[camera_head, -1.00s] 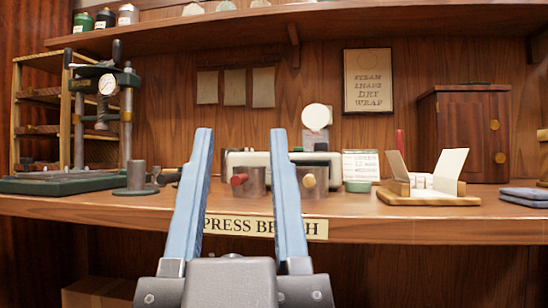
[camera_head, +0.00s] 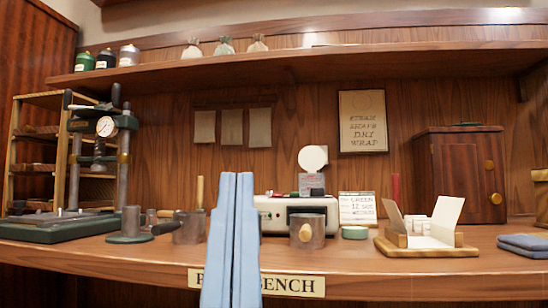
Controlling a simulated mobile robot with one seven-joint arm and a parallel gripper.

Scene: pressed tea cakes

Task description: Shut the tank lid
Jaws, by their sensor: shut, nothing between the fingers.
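A round white disc (camera_head: 313,158) stands upright above a small grey box (camera_head: 311,184) at the back of the bench. It looks like a raised tank lid, but I cannot tell for certain. A cream machine (camera_head: 268,206) with a dial on its front stands in front of the box. My gripper (camera_head: 237,176) points up the picture in front of the bench, its two blue fingers shut together and empty. Its tips are left of and below the disc in the picture, and they cover part of the machine's left end.
A green press (camera_head: 107,150) is at the left. A wooden stand (camera_head: 427,245) with white cards, a cabinet (camera_head: 460,170) and folded cloths (camera_head: 524,245) are at the right. A shelf (camera_head: 300,68) hangs above.

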